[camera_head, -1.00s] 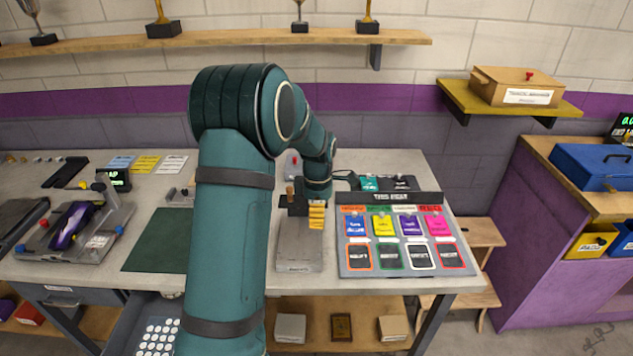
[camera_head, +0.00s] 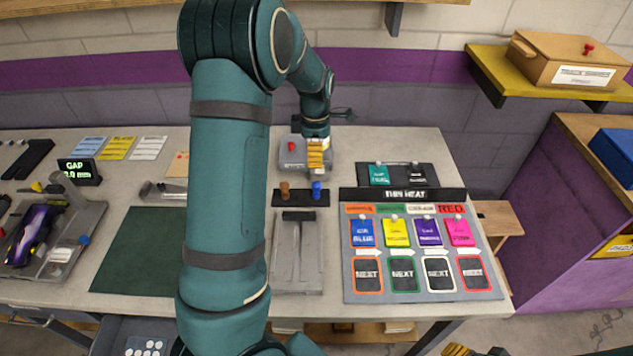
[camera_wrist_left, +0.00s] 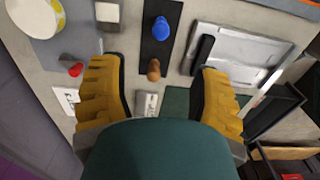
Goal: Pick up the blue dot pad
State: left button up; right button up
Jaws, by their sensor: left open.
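A small blue-topped pad (camera_head: 317,189), which I take to be the blue dot pad, stands upright on a dark strip (camera_head: 300,199) on the workbench, beside a brown-topped one (camera_head: 284,190). In the left wrist view the blue pad (camera_wrist_left: 161,35) shows beyond the brown one (camera_wrist_left: 153,70). My left gripper (camera_head: 318,155) is open with yellow fingers, behind the strip in the head view and apart from the blue pad. In the left wrist view nothing sits between its fingers (camera_wrist_left: 160,98). Yellow and dark shapes at the bottom edge may be my right gripper (camera_head: 475,350); its jaws are unclear.
A grey slotted block (camera_head: 297,265) lies in front of the strip. A board of coloured cards (camera_head: 420,275) stands to its right, a dark green mat (camera_head: 140,250) to its left. A grey device with a red knob (camera_head: 292,155) is behind.

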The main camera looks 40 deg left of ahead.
aim_at(317, 183)
pick_arm(q)
notch_tip(317, 183, down, 8)
jog(key=shift+s+f+b, duration=0.1)
jog(key=shift+f+b, duration=0.05)
jog(key=shift+b, duration=0.4)
jog(key=shift+d+f+b, duration=0.1)
jog(key=shift+f+b, duration=0.25)
jog(key=shift+f, duration=2.35)
grip_shut()
